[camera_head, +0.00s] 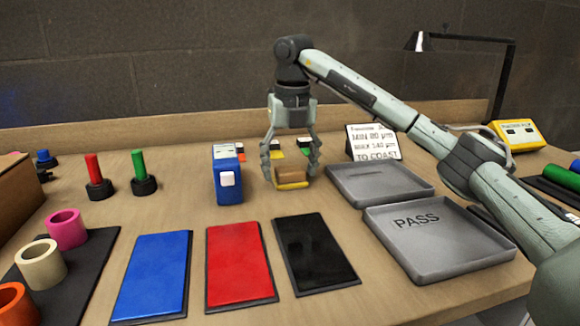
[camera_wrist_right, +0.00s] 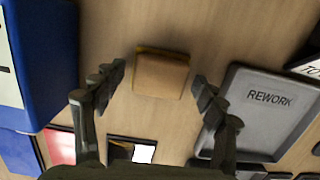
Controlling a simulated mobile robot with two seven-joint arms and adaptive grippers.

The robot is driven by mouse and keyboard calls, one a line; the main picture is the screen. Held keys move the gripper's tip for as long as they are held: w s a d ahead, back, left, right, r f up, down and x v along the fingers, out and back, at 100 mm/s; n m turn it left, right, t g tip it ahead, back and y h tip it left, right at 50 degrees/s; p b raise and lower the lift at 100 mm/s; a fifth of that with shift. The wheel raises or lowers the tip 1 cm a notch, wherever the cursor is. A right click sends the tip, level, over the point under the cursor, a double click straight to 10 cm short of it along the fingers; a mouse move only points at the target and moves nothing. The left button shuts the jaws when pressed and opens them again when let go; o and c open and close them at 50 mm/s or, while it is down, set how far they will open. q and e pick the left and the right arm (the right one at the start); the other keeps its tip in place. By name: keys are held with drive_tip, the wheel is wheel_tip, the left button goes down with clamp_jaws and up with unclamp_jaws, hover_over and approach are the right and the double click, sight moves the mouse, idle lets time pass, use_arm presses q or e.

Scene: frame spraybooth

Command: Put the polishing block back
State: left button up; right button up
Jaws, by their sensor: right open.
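The polishing block (camera_head: 290,181) is a small tan-brown block with a yellow edge, resting on the wooden table in the middle of the head view. It also shows in the right wrist view (camera_wrist_right: 161,76). My right gripper (camera_head: 290,170) points down over the block with its fingers open, one on each side. In the right wrist view, gaps show between the block and both fingertips. The block's far side is hidden in the head view. My left gripper is not in view.
A blue box-shaped device (camera_head: 228,178) stands close left of the gripper. Two grey trays, a plain-looking one (camera_head: 420,196) and one marked PASS (camera_head: 470,262), lie to the right. Blue (camera_head: 150,280), red (camera_head: 240,270) and black (camera_head: 315,255) panels lie in front. A sign (camera_head: 374,143) stands behind.

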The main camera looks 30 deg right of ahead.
sight(289, 169)
drive_tip(key=shift+r, duration=0.55)
wheel_tip(289, 169, up, 3)
drive_tip(key=shift+s+a+r, duration=0.1)
drive_tip(key=shift+s, duration=0.05)
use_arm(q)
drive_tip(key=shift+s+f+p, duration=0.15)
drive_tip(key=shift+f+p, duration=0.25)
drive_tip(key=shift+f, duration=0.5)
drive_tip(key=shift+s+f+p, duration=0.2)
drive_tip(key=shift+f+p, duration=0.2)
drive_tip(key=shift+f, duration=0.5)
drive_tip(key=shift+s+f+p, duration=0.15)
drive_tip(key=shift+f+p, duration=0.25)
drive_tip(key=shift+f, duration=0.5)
use_arm(e)
wheel_tip(289, 169, up, 8)
drive_tip(key=s, duration=0.1)
